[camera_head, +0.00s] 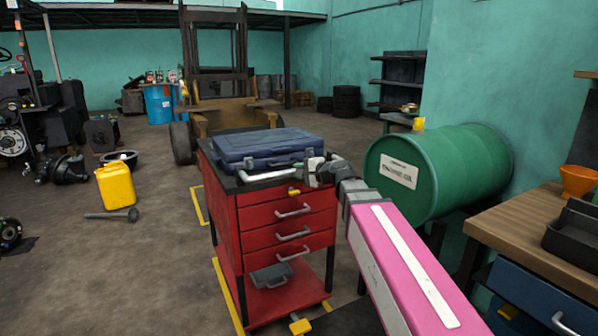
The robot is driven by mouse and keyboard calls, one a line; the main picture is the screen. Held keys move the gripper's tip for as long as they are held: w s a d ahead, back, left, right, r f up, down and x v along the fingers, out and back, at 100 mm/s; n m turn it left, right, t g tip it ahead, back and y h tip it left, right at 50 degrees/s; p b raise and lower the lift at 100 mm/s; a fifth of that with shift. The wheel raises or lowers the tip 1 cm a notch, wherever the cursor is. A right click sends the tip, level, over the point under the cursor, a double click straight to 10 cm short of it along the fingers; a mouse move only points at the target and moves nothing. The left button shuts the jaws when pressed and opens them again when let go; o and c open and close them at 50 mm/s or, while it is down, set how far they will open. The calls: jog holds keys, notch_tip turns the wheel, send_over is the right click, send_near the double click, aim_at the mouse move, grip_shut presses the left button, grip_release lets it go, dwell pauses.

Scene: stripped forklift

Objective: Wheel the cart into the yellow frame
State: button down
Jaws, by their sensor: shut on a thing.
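The red cart (258,222) stands upright in the middle of the view, with several drawers, a dark top and an open lower shelf. A grey handle bar (262,177) runs along its near top edge. My gripper (316,172) is shut on the right part of this handle; its fingertips are partly hidden. The yellow frame is floor tape: a back-left corner piece (199,206) and a strip along the cart's near left side (229,292) show. A short yellow piece shows by its near right corner. The cart hides much of the frame, so I cannot tell whether it is fully inside.
A blue case (267,146) lies on the cart. A green drum (440,170) and wooden workbench (535,232) stand close on the right. The stripped forklift (222,100) is behind the cart. A yellow jerrycan (116,186) and a hammer-like tool (112,214) are left; floor between is clear.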

jog(key=shift+s+f, duration=0.15)
jog(key=c, duration=0.9)
grip_release()
jog(key=shift+d, duration=0.1)
jog(key=v, duration=1)
jog(key=shift+s+d+r, duration=0.2)
jog(key=shift+d, duration=0.1)
jog(key=s+d+f+n+g+h, duration=0.2)
jog(key=d+f, duration=0.4)
jog(key=f, duration=0.6)
jog(key=s+d+f+n+g+h, duration=0.3)
jog(key=s+d+f+g+h, duration=0.1)
jog(key=f, duration=0.9)
jog(key=s+d+f+n+g+h, duration=0.3)
jog(key=s+d+f+h, duration=0.2)
jog(key=f, duration=0.7)
jog(key=shift+s+d+f+h, duration=0.1)
jog(key=shift+s+d+h, duration=0.1)
jog(key=shift+d+h, duration=0.4)
jog(key=shift+s+d+f+h, duration=0.15)
jog(key=shift+d+h, duration=0.25)
jog(key=shift+d, duration=0.3)
